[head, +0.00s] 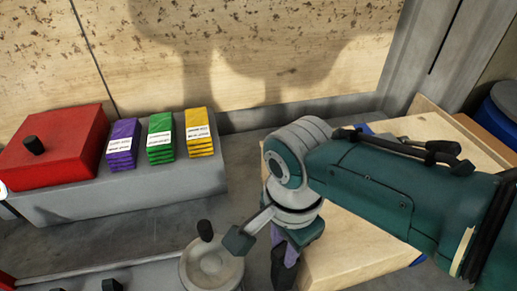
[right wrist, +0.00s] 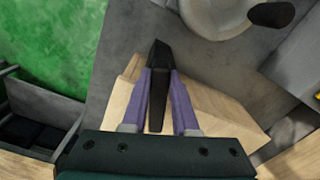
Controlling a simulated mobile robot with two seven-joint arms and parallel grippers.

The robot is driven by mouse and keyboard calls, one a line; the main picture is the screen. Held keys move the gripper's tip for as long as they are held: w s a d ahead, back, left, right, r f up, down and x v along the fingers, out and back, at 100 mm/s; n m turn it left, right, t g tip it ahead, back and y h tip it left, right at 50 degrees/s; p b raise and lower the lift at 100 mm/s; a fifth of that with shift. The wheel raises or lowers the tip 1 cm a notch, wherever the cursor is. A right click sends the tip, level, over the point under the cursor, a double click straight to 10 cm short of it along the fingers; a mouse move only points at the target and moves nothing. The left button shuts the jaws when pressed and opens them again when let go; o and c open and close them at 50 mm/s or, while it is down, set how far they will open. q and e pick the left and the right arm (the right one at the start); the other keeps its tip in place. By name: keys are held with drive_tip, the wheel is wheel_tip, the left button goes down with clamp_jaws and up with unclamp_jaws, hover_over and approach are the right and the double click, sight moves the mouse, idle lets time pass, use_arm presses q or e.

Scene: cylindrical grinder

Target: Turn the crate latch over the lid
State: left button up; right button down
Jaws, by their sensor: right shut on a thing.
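My right gripper (head: 286,262) points down at the left edge of a pale wooden crate (head: 350,255). In the right wrist view the purple fingers of my right gripper (right wrist: 160,76) are shut on a dark, narrow latch (right wrist: 158,95). The latch sticks out beyond the fingertips, and its tip lies over grey floor or machine bed. The wooden crate's top (right wrist: 218,112) shows behind and beside the fingers. In the head view my right arm covers much of the crate, so I cannot tell where the latch's pivot is. My left gripper is out of view.
A grey handwheel (head: 212,268) with a black knob stands just left of my right gripper. A grey ledge (head: 60,207) carries a red box (head: 55,150) and purple, green and yellow stacks (head: 199,133). A blue drum (head: 503,108) stands far right.

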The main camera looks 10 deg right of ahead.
sight(285, 247)
drive_tip(key=c, duration=0.7)
unclamp_jaws()
drive_tip(key=shift+r, duration=0.1)
drive_tip(key=shift+r, duration=0.3)
wheel_tip(285, 247, up, 8)
drive_tip(key=p, duration=0.3)
drive_tip(key=shift+r+p, duration=0.2)
drive_tip(key=shift+p, duration=0.2)
drive_tip(key=shift+r, duration=0.4)
